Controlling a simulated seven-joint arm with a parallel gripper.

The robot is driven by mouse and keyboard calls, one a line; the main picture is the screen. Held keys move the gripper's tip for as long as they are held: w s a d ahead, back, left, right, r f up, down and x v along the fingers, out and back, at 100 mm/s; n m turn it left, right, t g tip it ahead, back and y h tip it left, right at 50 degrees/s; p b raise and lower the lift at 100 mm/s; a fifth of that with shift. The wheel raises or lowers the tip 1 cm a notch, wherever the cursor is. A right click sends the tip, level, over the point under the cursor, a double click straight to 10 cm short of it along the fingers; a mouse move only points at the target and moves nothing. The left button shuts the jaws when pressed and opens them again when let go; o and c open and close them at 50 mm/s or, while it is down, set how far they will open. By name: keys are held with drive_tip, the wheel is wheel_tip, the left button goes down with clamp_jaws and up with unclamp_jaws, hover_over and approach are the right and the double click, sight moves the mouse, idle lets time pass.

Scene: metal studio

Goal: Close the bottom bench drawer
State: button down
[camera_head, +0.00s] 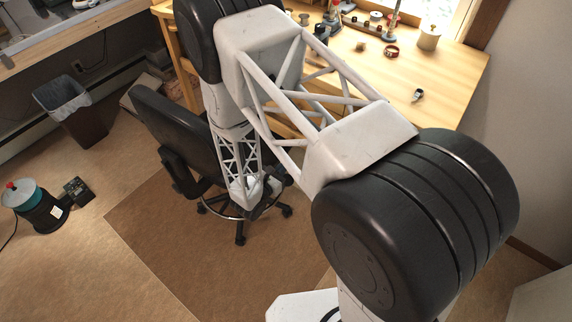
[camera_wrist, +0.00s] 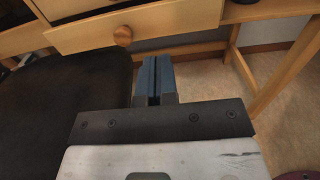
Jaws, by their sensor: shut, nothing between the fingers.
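In the wrist view a pale wooden drawer front (camera_wrist: 185,19) with a round wooden knob (camera_wrist: 123,36) spans the top. It appears to stand out from the bench, with a dark gap behind its upper edge at the left. My gripper (camera_wrist: 154,62) is shut and empty, its blue fingers together just below the drawer front and slightly right of the knob. I cannot tell whether they touch the wood. In the head view the workbench (camera_head: 440,78) is at the upper right, and my arm hides its drawers.
A black office chair (camera_head: 160,120) stands close beside my forearm; its dark seat (camera_wrist: 70,95) fills the left of the wrist view. Bench legs (camera_wrist: 287,70) stand at the right. A waste bin (camera_head: 80,115) and a teal-and-black canister (camera_head: 38,208) are farther left. Floor at lower left is clear.

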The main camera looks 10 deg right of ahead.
drive_tip(key=shift+s+a, duration=0.2)
drive_tip(key=c, duration=1.5)
unclamp_jaws()
drive_tip(key=shift+w+f, duration=0.1)
drive_tip(key=shift+w, duration=0.2)
drive_tip(key=o, duration=0.7)
drive_tip(key=w, duration=0.2)
drive_tip(key=w+f, duration=0.1)
drive_tip(key=w, duration=0.2)
drive_tip(key=w+a+f, duration=0.1)
drive_tip(key=w, duration=0.2)
drive_tip(key=shift+w, duration=0.2)
drive_tip(key=shift+o, duration=0.2)
drive_tip(key=shift+r, duration=0.1)
drive_tip(key=shift+w+d, duration=0.1)
drive_tip(key=shift+d, duration=0.05)
drive_tip(key=shift+x, duration=3.75)
